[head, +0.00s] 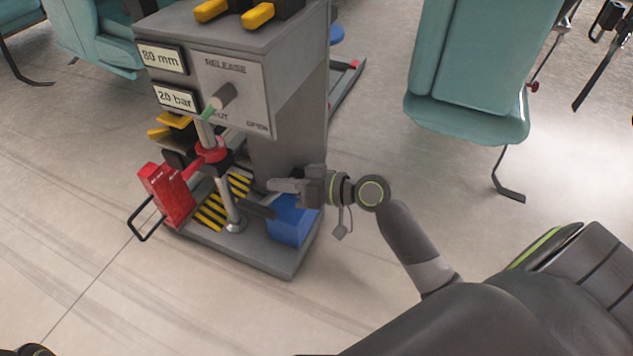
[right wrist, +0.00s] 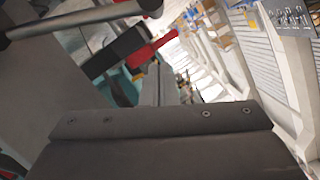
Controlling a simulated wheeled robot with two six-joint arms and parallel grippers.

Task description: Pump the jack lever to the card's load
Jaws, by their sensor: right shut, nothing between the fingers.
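The grey jack stand (head: 285,85) is left of centre in the head view. Its displays read "80 mm" (head: 161,58) and "20 bar" (head: 175,99). The release knob (head: 222,97) has its green tip toward the SHUT side. A silver rod (head: 230,205), apparently the lever or its post, rises from the base through a red collar (head: 212,152). A silver bar also crosses the right wrist view (right wrist: 75,18). My right gripper (head: 272,186) is shut and empty, right of the rod and seemingly apart from it. I see no readable load card. My left gripper is not identifiable.
A red box (head: 167,196) with a black wire loop stands at the base's left. A blue block (head: 292,220) sits on the base below my right gripper. Yellow-topped parts (head: 258,15) rest on the stand. A teal seat (head: 470,75) is at the right. Open floor lies in front.

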